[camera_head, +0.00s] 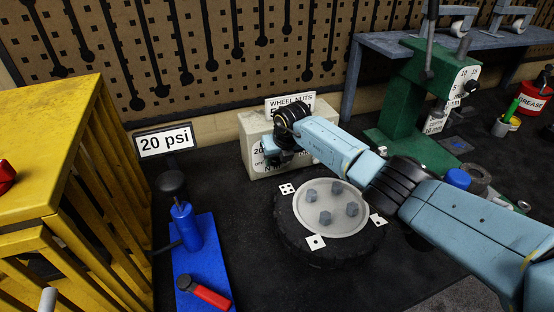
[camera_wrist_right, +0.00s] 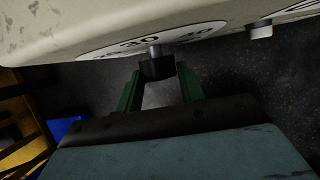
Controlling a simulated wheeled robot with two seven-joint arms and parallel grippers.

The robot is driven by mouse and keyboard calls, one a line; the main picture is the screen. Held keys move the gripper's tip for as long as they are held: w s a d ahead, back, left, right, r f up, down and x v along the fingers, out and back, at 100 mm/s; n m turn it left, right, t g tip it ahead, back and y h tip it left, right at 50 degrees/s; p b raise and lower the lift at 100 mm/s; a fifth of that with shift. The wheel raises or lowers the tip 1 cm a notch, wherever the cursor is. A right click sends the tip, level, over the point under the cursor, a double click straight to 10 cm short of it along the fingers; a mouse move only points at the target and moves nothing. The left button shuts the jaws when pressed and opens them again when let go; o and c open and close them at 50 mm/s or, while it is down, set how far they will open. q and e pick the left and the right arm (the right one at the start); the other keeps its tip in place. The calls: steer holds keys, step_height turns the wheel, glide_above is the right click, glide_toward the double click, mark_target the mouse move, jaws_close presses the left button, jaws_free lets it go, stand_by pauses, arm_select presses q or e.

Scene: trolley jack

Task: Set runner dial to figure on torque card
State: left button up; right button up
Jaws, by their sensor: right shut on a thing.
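I cannot tell the dial's exact setting. My left gripper is out of view.
A wheel with loose nuts (camera_head: 322,222) lies under my right forearm. A green press (camera_head: 408,95) is behind right. A second knob (camera_wrist_right: 260,30) sits right on the box.

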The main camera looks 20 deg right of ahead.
steer(key=y+b, duration=0.3)
steer(key=shift+d+f+m, duration=0.3)
steer(key=shift+d, duration=0.05)
steer(key=shift+d+r+m+y+b, duration=0.1)
steer(key=shift+m+y+b, duration=0.2)
steer(key=shift+y+b, duration=1.25)
steer(key=o, duration=1)
steer(key=shift+c, duration=0.2)
steer(key=v, duration=1.3)
steer(key=shift+r, duration=0.3)
